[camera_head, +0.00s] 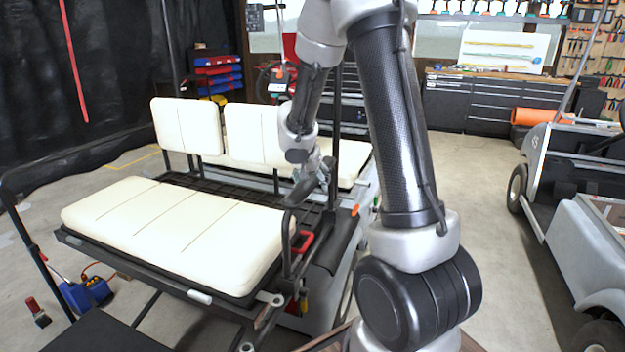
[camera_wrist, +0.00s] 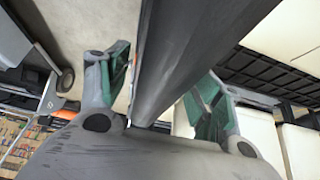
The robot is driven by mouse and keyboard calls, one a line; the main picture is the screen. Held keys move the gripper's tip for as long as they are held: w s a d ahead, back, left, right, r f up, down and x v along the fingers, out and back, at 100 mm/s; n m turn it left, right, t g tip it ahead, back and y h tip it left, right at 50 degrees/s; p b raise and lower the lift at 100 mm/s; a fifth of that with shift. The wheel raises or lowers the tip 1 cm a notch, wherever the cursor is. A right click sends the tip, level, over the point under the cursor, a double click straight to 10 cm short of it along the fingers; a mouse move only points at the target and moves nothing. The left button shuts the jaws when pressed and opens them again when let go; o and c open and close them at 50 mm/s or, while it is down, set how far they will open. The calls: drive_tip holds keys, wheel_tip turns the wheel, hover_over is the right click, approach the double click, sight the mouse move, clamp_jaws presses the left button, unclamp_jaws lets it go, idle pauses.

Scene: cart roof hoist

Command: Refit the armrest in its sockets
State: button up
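The armrest (camera_head: 288,192) is a dark padded bar with a curved black tube at its near end, at the right end of the cart's front cream seat. In the wrist view the armrest (camera_wrist: 195,45) runs as a broad dark bar between my two fingers. My gripper (camera_head: 314,172) is at the bar from above, and its green-padded fingers lie close along both sides (camera_wrist: 160,75); it looks shut on the armrest. The tube reaches down beside the seat's end near a red handle (camera_head: 303,242). The sockets are not clearly seen, so I cannot tell whether the tube ends sit in them.
The cream seat cushion (camera_head: 165,225) and backrests (camera_head: 187,126) lie left of my gripper. A black upright post (camera_head: 334,150) stands close to its right. Another cart (camera_head: 575,215) is at the right. Blue and red tools (camera_head: 85,292) lie on the floor at left. Open floor lies between the carts.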

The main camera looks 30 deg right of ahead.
drive_tip(key=shift+r, duration=0.1)
drive_tip(key=v, duration=1.2)
